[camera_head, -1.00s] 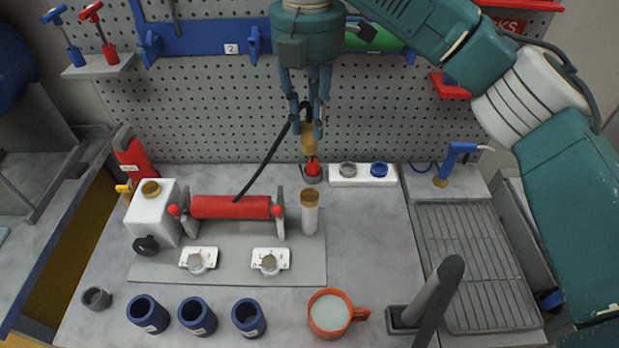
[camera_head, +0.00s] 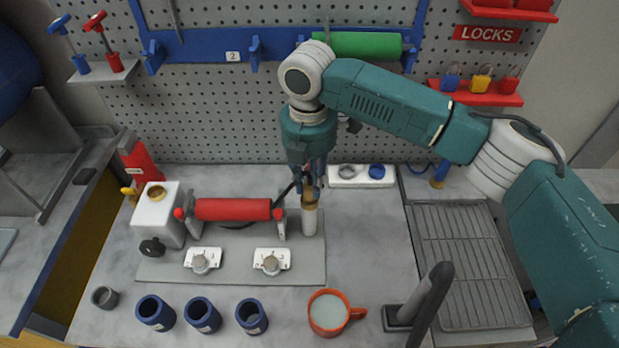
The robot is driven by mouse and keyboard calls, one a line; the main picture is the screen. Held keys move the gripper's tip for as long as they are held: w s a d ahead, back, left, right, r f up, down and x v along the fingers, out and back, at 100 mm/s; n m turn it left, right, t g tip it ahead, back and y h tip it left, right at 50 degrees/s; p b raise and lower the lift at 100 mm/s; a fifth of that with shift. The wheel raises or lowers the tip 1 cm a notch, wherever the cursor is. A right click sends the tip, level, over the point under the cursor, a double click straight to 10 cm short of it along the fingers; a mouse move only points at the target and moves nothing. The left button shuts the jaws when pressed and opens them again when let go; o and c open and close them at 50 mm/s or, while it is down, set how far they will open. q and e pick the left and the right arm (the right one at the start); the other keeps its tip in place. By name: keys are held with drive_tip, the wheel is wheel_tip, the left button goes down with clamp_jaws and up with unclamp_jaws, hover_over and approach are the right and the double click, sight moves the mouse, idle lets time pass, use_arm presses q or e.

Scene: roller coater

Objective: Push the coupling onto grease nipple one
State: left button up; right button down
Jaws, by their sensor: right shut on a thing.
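My right gripper (camera_head: 309,190) points down, shut on the brass coupling, just above or at the brass top (camera_head: 309,205) of a white upright cylinder (camera_head: 309,223). The fingers mostly hide the coupling, and I cannot tell whether it touches the cylinder top. A black hose (camera_head: 287,190) runs from the gripper down left behind the red roller (camera_head: 232,209). I cannot make out which part is grease nipple one. My left gripper is not in view.
Two white dial plates (camera_head: 203,261) sit on the grey base plate (camera_head: 160,270). Several blue cups (camera_head: 155,313) and an orange mug (camera_head: 328,312) stand in front. A white box (camera_head: 158,214) is at left, a white holder (camera_head: 347,178) behind, and a drain rack (camera_head: 468,265) at right.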

sight(308, 186)
drive_tip(key=shift+s+f, duration=0.1)
drive_tip(key=c, duration=1.7)
unclamp_jaws()
drive_tip(key=shift+o, duration=0.9)
wheel_tip(308, 186, up, 12)
drive_tip(key=b, duration=0.4)
drive_tip(key=shift+a, duration=0.1)
